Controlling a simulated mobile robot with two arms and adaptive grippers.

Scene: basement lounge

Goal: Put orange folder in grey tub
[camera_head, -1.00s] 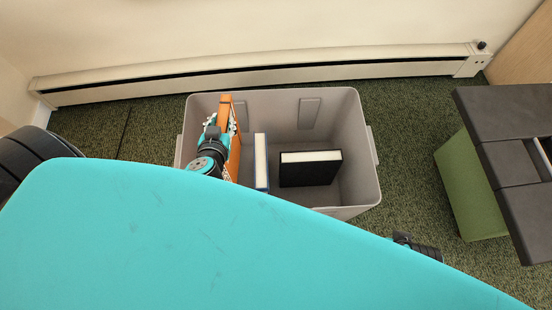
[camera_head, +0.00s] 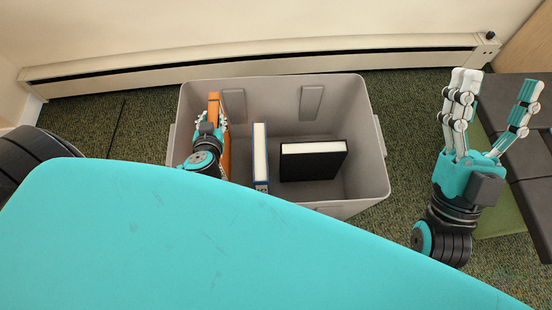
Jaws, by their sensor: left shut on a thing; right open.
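The grey tub (camera_head: 335,92) stands on the carpet in the middle of the view, open at the top. The orange folder (camera_head: 226,150) is upright inside the tub's left part, partly hidden by my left gripper. My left gripper (camera_head: 213,122) is shut on the orange folder, within the tub's opening. I cannot tell whether the folder touches the tub floor. My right gripper (camera_head: 491,112) is open and empty, raised to the right of the tub, with its fingers pointing up.
A blue binder (camera_head: 260,155) and a black book (camera_head: 312,161) stand in the tub. A green seat with a dark grey top (camera_head: 537,195) is at the right, behind my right gripper. A baseboard heater (camera_head: 260,67) runs along the wall. My turquoise body hides the foreground.

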